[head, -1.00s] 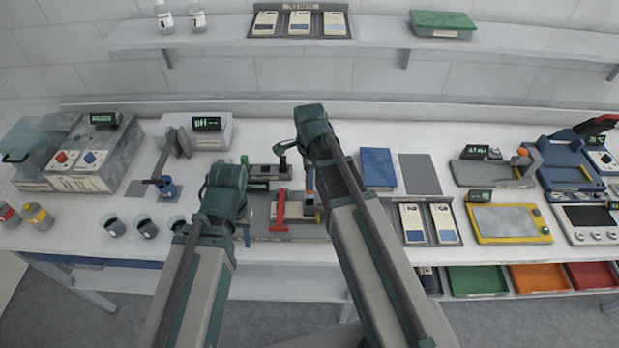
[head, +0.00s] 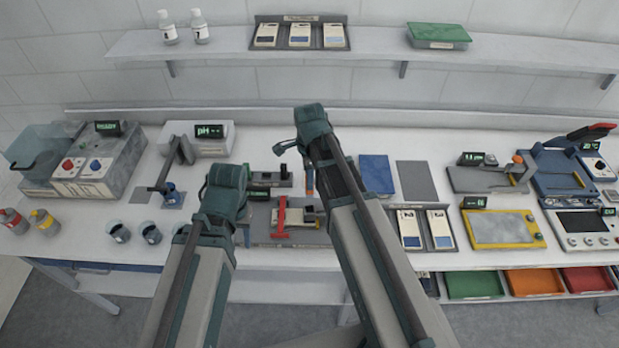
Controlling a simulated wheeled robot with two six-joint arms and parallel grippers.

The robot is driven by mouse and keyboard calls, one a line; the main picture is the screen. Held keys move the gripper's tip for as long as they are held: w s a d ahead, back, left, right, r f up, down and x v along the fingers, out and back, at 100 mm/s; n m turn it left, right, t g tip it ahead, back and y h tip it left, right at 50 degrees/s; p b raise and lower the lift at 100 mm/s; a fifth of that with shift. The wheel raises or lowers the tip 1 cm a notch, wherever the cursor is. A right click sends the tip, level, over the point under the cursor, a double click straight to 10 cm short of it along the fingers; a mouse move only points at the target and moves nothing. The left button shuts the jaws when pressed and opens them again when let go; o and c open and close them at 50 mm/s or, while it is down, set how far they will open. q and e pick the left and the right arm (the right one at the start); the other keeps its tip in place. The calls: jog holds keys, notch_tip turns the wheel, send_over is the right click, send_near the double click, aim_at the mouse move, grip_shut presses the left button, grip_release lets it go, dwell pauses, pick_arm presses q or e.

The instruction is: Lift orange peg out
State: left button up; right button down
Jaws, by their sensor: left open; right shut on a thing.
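A small upright orange piece, which I take as the orange peg (head: 309,178), shows just left of my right forearm, above the back of a grey fixture (head: 262,239). My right gripper (head: 308,168) is shut on it; the fingers are small and largely hidden by my arm. I cannot tell if the peg's lower end is clear of the fixture. The fixture carries a red T-shaped handle (head: 281,216) and a pale block. My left gripper (head: 243,234) is open beside the fixture's left end, mostly hidden behind my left arm.
A small device with a black lever (head: 284,177) stands behind the fixture. A blue pad (head: 376,175) and a grey mat (head: 417,182) lie right of my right arm. Slotted cards (head: 409,229) sit near the front edge.

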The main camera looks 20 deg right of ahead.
jog(key=shift+r+p, duration=2.5)
jog(key=shift+r, duration=0.15)
jog(key=shift+f, duration=0.15)
